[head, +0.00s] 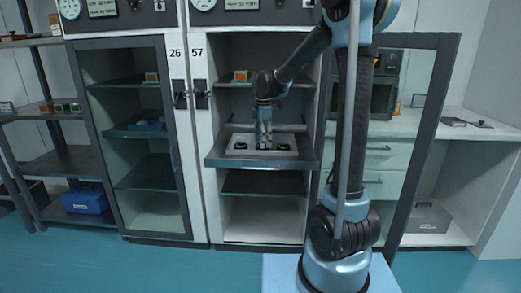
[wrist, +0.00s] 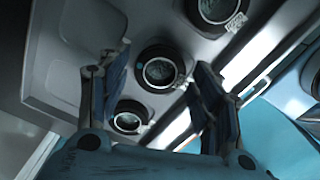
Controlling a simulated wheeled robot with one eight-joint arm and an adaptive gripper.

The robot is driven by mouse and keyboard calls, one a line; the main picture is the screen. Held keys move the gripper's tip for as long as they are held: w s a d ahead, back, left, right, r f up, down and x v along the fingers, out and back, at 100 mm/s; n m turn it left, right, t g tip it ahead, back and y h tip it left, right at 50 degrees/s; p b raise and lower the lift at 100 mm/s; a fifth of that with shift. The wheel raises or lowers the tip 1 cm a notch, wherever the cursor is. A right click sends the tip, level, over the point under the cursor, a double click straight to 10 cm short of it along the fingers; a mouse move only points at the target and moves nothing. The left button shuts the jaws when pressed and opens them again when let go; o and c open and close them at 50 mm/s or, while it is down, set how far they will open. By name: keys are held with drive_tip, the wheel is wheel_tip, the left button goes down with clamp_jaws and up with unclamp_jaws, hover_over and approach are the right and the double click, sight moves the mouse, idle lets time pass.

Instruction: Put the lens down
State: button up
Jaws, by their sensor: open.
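Three round dark lenses in ring mounts sit in a light grey tray (wrist: 52,95). In the wrist view, the middle lens (wrist: 160,72) lies in the gap between my fingers, another lens (wrist: 215,8) is at the top and a third lens (wrist: 128,122) is at lower left. My gripper (wrist: 160,78) is open, with one finger on each side of the middle lens; I cannot tell whether either touches it. In the head view, my gripper (head: 264,141) points down over the tray, between two visible lenses, and hides the middle one.
The tray rests on a shelf (head: 214,163) of the open cabinet marked 57. Its open door (head: 424,140) stands at right, behind my arm. A closed glass-door cabinet (head: 130,195) stands at left. An orange-marked small box (head: 240,76) sits on the shelf above.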

drive_tip(key=shift+f, duration=0.8)
drive_tip(key=c, duration=0.9)
drive_tip(key=shift+r, duration=0.1)
drive_tip(key=shift+c, duration=0.2)
